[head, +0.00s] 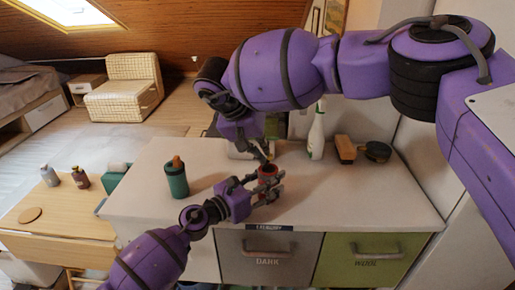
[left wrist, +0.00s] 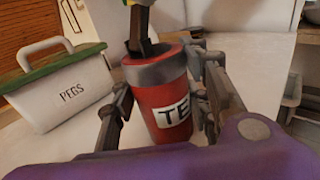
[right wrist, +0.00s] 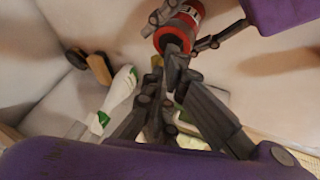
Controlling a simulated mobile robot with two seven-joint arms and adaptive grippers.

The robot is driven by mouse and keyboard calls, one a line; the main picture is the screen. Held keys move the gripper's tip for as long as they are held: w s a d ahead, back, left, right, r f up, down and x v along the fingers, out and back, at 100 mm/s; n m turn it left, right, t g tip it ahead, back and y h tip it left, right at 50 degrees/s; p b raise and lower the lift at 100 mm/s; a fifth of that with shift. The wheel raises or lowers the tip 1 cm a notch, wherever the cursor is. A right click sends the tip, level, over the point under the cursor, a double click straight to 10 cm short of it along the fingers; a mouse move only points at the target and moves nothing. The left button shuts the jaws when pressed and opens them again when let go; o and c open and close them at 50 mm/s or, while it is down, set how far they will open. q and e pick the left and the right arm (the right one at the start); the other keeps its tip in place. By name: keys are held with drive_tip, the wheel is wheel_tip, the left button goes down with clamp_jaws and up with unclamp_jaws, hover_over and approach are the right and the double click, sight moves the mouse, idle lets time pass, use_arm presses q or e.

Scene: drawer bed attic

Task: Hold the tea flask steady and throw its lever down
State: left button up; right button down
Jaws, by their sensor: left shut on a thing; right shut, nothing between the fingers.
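The tea flask (head: 267,171) is a red cylinder with a grey collar and a white label, upright on the white counter top. It shows large in the left wrist view (left wrist: 160,98) and at the top of the right wrist view (right wrist: 178,36). My left gripper (head: 268,190) is shut around its body, one finger on each side (left wrist: 162,108). My right gripper (head: 266,160) is shut and empty, its tips at the flask's top (right wrist: 172,58). A small yellow-green piece (left wrist: 151,3) shows above the flask; I cannot tell whether it is the lever, which the right fingers may hide.
A white PEGS box (left wrist: 62,92) with a green lid stands behind the flask. A spray bottle (head: 316,135), a brush (head: 345,149) and a dark round object (head: 377,151) stand to the right. A green cup (head: 176,181) stands left. The counter's front right is clear.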

drive_tip(key=shift+d+f+y, duration=0.1)
drive_tip(key=shift+d+y, duration=0.7)
drive_tip(key=shift+y, duration=0.1)
drive_tip(key=shift+s+d+f+m+y, duration=0.1)
drive_tip(key=shift+d+f+m+y, duration=0.25)
drive_tip(key=shift+y, duration=0.55)
drive_tip(key=y, duration=0.2)
drive_tip(key=d+y, duration=0.1)
drive_tip(key=shift+d+m+y, duration=0.1)
drive_tip(key=shift+m+y, duration=0.25)
drive_tip(key=shift+y, duration=0.05)
drive_tip(key=shift+r, duration=0.15)
